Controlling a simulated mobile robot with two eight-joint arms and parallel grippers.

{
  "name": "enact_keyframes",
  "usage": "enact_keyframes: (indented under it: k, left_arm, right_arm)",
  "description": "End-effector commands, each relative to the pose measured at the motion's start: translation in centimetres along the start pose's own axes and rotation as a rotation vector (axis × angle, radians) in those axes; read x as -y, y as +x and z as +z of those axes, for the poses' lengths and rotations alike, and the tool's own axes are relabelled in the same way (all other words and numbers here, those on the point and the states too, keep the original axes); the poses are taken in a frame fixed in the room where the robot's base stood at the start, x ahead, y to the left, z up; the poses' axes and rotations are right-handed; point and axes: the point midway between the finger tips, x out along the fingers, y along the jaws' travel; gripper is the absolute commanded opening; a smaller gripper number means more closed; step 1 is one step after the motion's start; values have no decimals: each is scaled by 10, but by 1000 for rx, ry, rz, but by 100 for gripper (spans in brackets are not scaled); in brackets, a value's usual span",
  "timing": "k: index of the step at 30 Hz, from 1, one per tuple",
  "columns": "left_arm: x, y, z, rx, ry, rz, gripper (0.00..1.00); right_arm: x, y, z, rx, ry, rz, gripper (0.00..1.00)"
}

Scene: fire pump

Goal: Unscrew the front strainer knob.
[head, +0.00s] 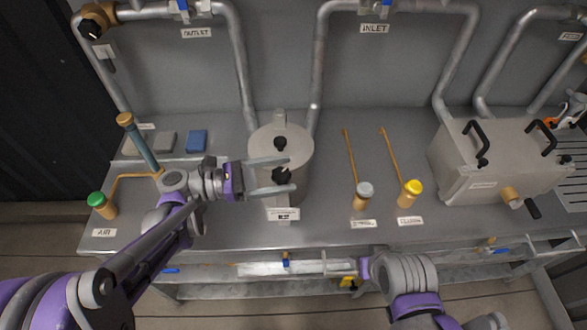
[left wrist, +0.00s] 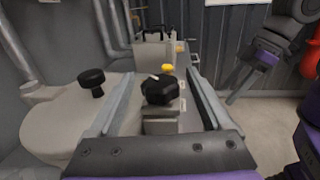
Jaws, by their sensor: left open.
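The strainer (head: 295,138) is a grey round pot standing at the middle of the bench. It has a black knob (head: 280,143) on its lid and a black front knob (head: 281,175) on a block at its front. My left gripper (head: 290,173) is open, with one finger on each side of the front knob. In the left wrist view, the front knob (left wrist: 160,90) sits between the two fingers, with gaps showing beside it. The lid knob (left wrist: 91,82) lies outside the left finger. My right gripper (head: 345,266) is low at the bench's front edge; its finger gap is unclear.
A blue-grey lever (head: 138,143) and a green-capped air valve (head: 103,206) stand at the left. Grey-capped (head: 363,195) and yellow-capped (head: 410,193) valves stand right of the strainer. A metal box (head: 480,170) with black handles is further right. Pipes (head: 318,70) rise behind.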

Motion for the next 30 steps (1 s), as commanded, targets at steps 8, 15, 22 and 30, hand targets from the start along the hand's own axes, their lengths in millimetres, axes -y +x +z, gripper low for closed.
enact_keyframes:
  k: [8, 15, 22, 30]
  left_arm:
    - [0, 29, 0, 0, 0, -1, 83]
    - [0, 30, 0, -1, 1, 1, 83]
    - [0, 30, 0, -1, 1, 1, 53]
    - [0, 30, 0, -1, 1, 0, 4]
  right_arm:
    - [0, -3, -2, -1, 0, 0, 63]
    - [0, -3, -2, -1, 0, 0, 63]
    - [0, -3, -2, -1, 0, 0, 63]
    - [0, -3, -2, -1, 0, 0, 63]
